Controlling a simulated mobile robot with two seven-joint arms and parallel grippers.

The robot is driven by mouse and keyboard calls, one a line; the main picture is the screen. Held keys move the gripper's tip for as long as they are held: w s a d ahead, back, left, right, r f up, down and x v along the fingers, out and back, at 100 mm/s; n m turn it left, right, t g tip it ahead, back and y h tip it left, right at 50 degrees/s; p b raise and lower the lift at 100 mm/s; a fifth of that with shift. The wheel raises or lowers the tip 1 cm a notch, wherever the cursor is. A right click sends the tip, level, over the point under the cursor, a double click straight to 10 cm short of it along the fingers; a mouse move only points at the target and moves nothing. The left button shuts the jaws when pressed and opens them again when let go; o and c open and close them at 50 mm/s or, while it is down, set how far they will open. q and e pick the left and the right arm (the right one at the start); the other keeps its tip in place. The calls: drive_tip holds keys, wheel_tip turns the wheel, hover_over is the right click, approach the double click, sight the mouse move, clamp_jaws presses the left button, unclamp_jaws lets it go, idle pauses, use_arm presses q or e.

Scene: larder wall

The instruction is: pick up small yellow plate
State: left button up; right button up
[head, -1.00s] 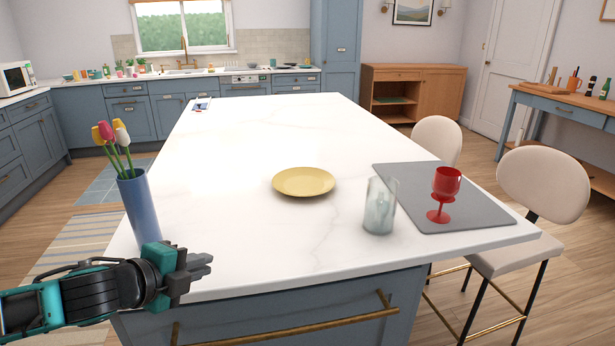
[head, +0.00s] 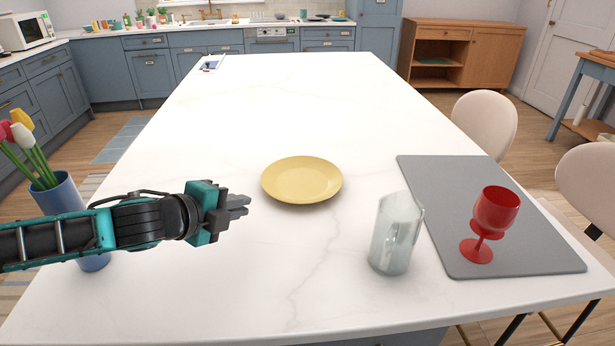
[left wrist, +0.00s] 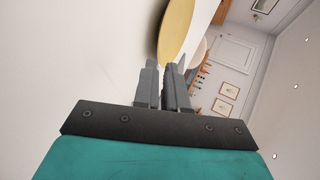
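The small yellow plate (head: 302,180) lies flat and empty on the white island top, near the middle of the head view. It also shows edge-on at the top of the left wrist view (left wrist: 174,30), just beyond the fingertips. My left gripper (head: 248,205) is to the left of the plate and a little nearer to me, apart from it, with its fingers pointing right. Its two fingers (left wrist: 165,68) are close together with nothing between them. My right gripper is not in view.
A clear glass (head: 394,235) stands right of the plate, towards me. A red goblet (head: 495,210) stands on a grey mat (head: 440,205) further right. A blue vase (head: 62,198) with tulips is partly behind my left arm. The island top (head: 290,110) beyond the plate is mostly clear.

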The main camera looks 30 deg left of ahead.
sight(281, 200)
use_arm(q)
drive_tip(key=shift+w+f, duration=0.25)
drive_tip(key=shift+w, duration=0.1)
drive_tip(key=shift+w+d+f+b, duration=0.15)
drive_tip(key=shift+w+f+b, duration=0.15)
drive_tip(key=shift+w+b, duration=0.25)
drive_tip(key=shift+x, duration=2.25)
drive_tip(key=shift+d+x, duration=0.1)
drive_tip(key=shift+x, duration=1.3)
drive_tip(key=shift+d+x, duration=0.15)
drive_tip(key=shift+x, duration=1.25)
drive_tip(key=shift+c, duration=0.3)
clamp_jaws()
drive_tip(key=shift+r, duration=0.15)
